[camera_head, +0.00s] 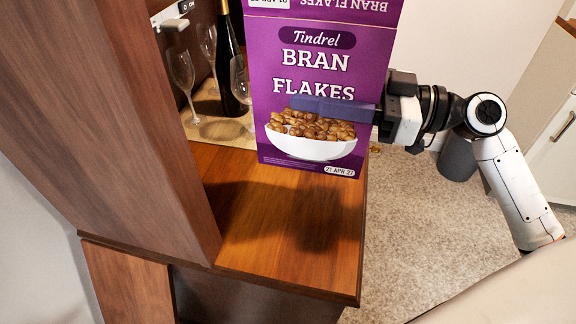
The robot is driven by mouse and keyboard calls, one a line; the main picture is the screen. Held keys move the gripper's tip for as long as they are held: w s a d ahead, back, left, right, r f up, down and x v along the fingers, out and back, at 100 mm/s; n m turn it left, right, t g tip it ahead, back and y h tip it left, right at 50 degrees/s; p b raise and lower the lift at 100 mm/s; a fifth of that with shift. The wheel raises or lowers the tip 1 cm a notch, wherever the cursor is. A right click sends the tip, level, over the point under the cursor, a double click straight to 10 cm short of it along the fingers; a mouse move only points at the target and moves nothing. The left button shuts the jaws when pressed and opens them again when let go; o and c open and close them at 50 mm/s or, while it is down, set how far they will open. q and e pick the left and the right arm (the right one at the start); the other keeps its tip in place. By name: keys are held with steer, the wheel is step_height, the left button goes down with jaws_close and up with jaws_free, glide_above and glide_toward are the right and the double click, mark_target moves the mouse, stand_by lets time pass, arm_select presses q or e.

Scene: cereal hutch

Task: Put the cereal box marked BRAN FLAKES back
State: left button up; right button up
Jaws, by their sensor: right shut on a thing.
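The purple cereal box (275,118) is marked BRAN FLAKES and stands upright in the camera_head view, front face towards me. My right gripper (340,108) comes in from the right and is shut on the box, one finger lying across its front face. The box is above the wooden counter (290,236) of the hutch, with a shadow on the counter beneath; it appears held clear of the surface. Its top flap shows at the upper picture edge. The far finger is hidden behind the box. My left gripper is not in view.
Wine glasses (181,75) and a dark bottle (228,62) stand on a mat (205,130) behind and left of the box. A tall wooden side panel (110,110) bounds the left. The front of the counter is bare. A dark bin (457,158) stands on the floor.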

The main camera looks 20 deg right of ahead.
mark_target(311, 139)
steer(key=f, duration=0.4)
steer(key=shift+w+f, duration=0.2)
step_height(311, 139, down, 5)
steer(key=shift+r+b, duration=0.1)
steer(key=shift+b, duration=0.3)
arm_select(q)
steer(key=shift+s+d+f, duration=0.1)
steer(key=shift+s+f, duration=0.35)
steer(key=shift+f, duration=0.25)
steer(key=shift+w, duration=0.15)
arm_select(e)
steer(key=shift+f+b, duration=0.3)
steer(key=o, duration=1.3)
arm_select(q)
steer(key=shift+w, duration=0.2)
